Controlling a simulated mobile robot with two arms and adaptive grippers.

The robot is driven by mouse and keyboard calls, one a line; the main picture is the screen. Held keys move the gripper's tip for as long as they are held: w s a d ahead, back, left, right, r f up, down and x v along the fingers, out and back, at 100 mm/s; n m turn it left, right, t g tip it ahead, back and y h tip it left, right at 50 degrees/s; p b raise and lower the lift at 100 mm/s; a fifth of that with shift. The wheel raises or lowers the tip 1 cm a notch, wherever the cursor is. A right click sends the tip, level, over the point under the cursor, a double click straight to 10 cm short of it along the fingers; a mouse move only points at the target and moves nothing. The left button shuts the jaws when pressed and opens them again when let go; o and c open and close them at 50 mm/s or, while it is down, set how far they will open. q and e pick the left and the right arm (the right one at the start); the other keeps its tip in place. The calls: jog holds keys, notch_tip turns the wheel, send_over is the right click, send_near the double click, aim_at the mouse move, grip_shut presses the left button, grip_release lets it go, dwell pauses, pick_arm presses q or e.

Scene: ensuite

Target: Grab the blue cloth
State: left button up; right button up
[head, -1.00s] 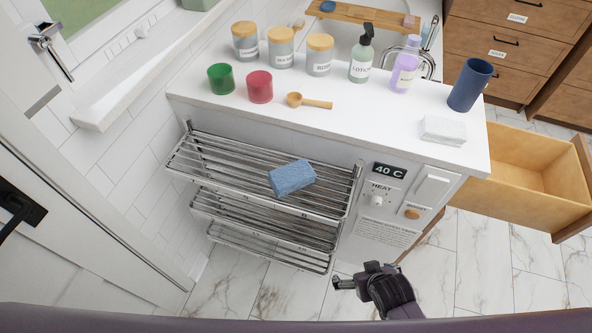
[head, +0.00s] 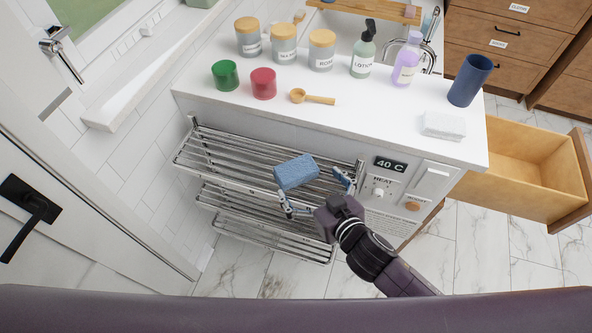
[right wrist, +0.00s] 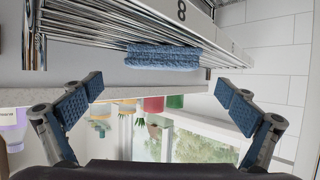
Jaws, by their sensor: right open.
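The blue cloth (head: 296,172) is a folded, textured block lying on the top tier of the metal rack (head: 230,160). In the right wrist view the cloth (right wrist: 163,57) shows at the rack's edge, beyond and between the fingers. My right gripper (head: 318,197) is open and empty, just in front of the cloth on its near side, with the fingers spread wide. In the right wrist view my right gripper's fingers (right wrist: 160,100) stand apart with nothing between them. My left gripper is not in view.
The rack hangs on the front of a white counter (head: 370,120). A heat control panel (head: 384,192) is just right of the gripper. Jars, bottles, a wooden scoop (head: 312,97) and a white cloth (head: 443,124) stand or lie on top. An open drawer (head: 535,170) sticks out at right.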

aim_at(298, 172)
jog(key=x, duration=0.3)
jog(key=shift+a, duration=0.25)
jog(key=p+x, duration=0.1)
jog(key=x, duration=0.3)
jog(key=shift+w+a+f, duration=0.15)
jog(key=shift+w+f, duration=0.1)
jog(key=shift+w, duration=0.05)
jog(key=c, duration=1.2)
jog(key=shift+c, duration=0.2)
